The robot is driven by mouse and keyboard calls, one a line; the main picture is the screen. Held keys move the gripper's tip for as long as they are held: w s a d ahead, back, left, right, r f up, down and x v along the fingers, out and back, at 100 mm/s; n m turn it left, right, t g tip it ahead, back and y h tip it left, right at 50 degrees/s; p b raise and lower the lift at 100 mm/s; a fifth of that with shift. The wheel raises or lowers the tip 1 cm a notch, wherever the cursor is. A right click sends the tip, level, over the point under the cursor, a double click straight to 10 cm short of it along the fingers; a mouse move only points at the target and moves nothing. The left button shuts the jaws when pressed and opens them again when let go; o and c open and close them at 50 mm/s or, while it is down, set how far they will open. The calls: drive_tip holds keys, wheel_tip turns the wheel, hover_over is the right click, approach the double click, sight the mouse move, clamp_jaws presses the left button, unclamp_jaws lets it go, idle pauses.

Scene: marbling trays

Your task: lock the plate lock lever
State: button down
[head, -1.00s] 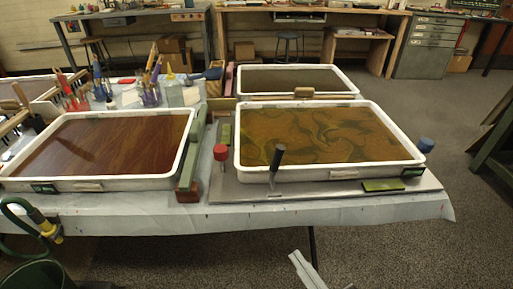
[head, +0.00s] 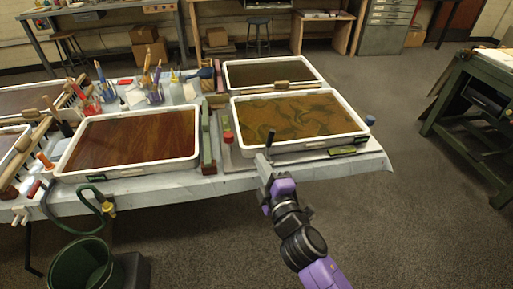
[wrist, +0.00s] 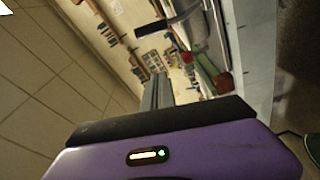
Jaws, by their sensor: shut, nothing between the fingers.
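The plate lock lever (head: 270,138) has a dark handle and stands roughly upright at the front edge of the grey plate (head: 240,160), before the right front marbling tray (head: 290,149). In the wrist view the lever's dark handle (wrist: 151,29) lies near the top, beyond the fingers and apart from them in the picture. My gripper (head: 261,158) is shut and empty, just in front of and below the lever in the head view. Its closed fingers show in the wrist view (wrist: 156,92). I cannot tell whether the fingertips touch the lever.
A red knob (head: 228,137) and a blue knob (head: 369,121) stand at the plate's sides. A green pad (head: 342,151) lies on its front right. A left tray (head: 125,174), brush jars and a hose (head: 90,192) are to the left.

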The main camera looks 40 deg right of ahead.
sight(270, 145)
drive_tip(key=shift+s+d+f+n, duration=0.1)
drive_tip(key=shift+d+f+n, duration=0.1)
drive_tip(key=shift+f+n, duration=0.1)
drive_tip(key=shift+r, duration=0.1)
drive_tip(key=w+d+p, duration=0.4)
drive_tip(key=w+d, duration=0.2)
drive_tip(key=d, duration=0.1)
drive_tip(key=shift+f, duration=0.3)
drive_tip(key=shift+w+d, duration=0.1)
idle(0.3)
